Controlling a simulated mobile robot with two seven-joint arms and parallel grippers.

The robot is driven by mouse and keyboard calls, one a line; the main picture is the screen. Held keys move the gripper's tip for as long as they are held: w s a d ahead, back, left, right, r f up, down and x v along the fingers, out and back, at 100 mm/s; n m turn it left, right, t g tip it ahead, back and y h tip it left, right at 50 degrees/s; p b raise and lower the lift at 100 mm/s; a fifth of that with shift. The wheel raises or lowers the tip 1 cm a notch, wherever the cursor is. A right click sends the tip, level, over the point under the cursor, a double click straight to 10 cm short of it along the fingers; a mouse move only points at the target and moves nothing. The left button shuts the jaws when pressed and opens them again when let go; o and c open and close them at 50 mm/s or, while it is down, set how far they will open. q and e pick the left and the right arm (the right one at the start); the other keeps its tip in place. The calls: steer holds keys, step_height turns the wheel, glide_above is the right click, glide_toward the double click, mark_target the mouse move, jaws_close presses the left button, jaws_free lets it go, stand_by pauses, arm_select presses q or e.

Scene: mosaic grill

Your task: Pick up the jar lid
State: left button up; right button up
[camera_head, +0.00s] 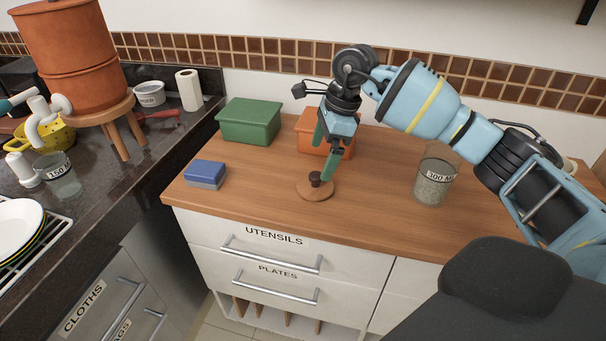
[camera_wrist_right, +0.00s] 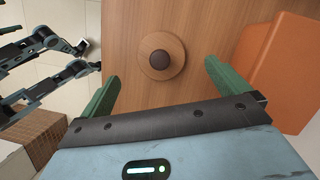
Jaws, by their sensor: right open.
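The jar lid (camera_head: 308,192) is a round, flat wooden disc with a dark brown knob. It lies on the wooden counter near its front edge. My right gripper (camera_head: 322,160) is open with green fingers, just above and behind the lid. In the right wrist view the lid (camera_wrist_right: 176,72) lies ahead of the open right gripper (camera_wrist_right: 160,78), roughly centred between its fingers, with nothing held. One finger overlaps the knob's right side in the head view; I cannot tell whether they touch.
An orange box (camera_head: 309,132) stands close behind the gripper, with a green box (camera_head: 249,121) to its left. A blue and grey sponge (camera_head: 205,174) lies left of the lid. A glass jar (camera_head: 435,178) stands to the right. The counter (camera_head: 260,190) around the lid is clear.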

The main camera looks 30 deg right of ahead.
mark_target(318, 174)
steer(key=shift+w, duration=0.1)
steer(key=shift+s+f, duration=0.2)
steer(key=shift+s, duration=0.05)
steer(key=shift+a+f, duration=0.15)
steer(key=shift+f, duration=0.2)
steer(key=shift+w+a+f, duration=0.15)
steer(key=shift+f, duration=0.75)
steer(key=shift+x, duration=2.35)
arm_select(q)
steer(key=shift+s, duration=0.55)
arm_select(e)
steer(key=shift+c, duration=0.3)
